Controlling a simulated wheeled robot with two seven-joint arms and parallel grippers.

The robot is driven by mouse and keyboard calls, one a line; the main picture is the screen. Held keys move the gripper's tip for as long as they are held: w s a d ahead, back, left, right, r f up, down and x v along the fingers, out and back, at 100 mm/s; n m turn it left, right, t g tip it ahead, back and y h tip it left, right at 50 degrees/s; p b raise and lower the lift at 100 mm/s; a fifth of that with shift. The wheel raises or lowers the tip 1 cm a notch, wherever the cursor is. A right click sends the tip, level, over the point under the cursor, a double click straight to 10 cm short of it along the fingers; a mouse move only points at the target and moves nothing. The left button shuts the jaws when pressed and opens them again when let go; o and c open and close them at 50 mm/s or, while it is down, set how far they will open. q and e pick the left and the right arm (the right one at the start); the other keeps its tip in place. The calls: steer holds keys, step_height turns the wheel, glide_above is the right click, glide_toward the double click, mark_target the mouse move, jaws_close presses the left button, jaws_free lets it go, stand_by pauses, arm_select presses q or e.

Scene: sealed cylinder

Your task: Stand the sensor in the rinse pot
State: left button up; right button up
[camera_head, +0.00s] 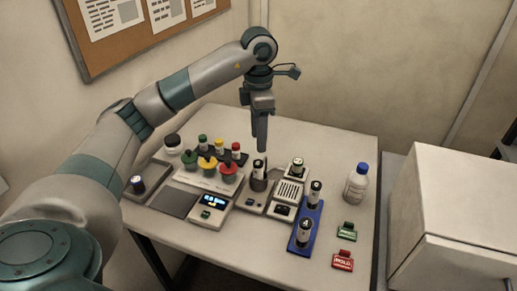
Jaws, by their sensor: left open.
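My left gripper (260,146) points straight down over the middle of the table, its fingertips just above a black-and-white cylinder (259,167). It is open; no held thing shows. That cylinder stands upright in a dark round holder (258,184) on a grey device. Similar cylinders stand on a blue rack (295,246): one at the back (315,191) and one marked 4 in front (304,232). A short dark cylinder (138,184) stands on a grey tray at the left. I cannot tell for sure which thing is the sensor or the rinse pot. My right gripper is not in view.
Green (189,160), yellow (207,163) and red (228,172) pots stand on a white base, with capped vials behind. A meter (211,203) with a lit display is in front. A blue-capped bottle (356,184) and green and red tags are at right. The back right is clear.

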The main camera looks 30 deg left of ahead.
arm_select(q)
steer(key=shift+r, duration=0.75)
